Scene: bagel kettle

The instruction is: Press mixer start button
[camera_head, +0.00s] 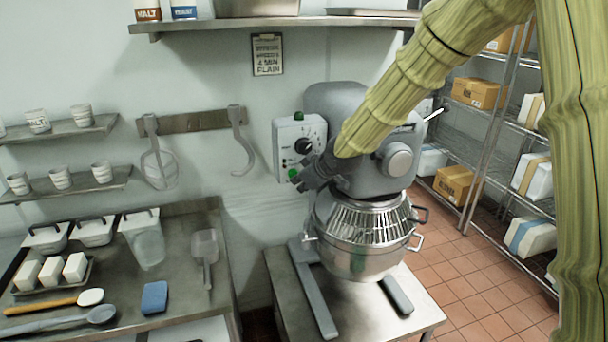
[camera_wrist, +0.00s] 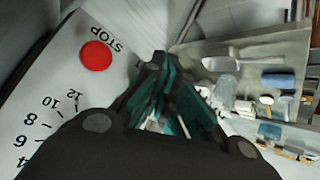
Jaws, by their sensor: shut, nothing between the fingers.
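The grey mixer (camera_head: 335,100) stands on a metal table against the wall. Its pale control panel (camera_head: 290,133) carries a dark dial (camera_head: 303,146) and a green button (camera_head: 293,173) at the lower left. My gripper (camera_head: 299,186) is shut and empty, with its fingertips just below and right of the green button; I cannot tell whether they touch it. In the wrist view, the panel (camera_wrist: 60,85) shows a red STOP button (camera_wrist: 96,56) and dial numbers left of my gripper (camera_wrist: 160,60).
The steel mixing bowl (camera_head: 360,235) with its wire guard sits below my gripper. A bench (camera_head: 190,245) with a scoop and a blue sponge (camera_head: 154,297) is at left. A shelf rack (camera_head: 490,130) with boxes stands at right.

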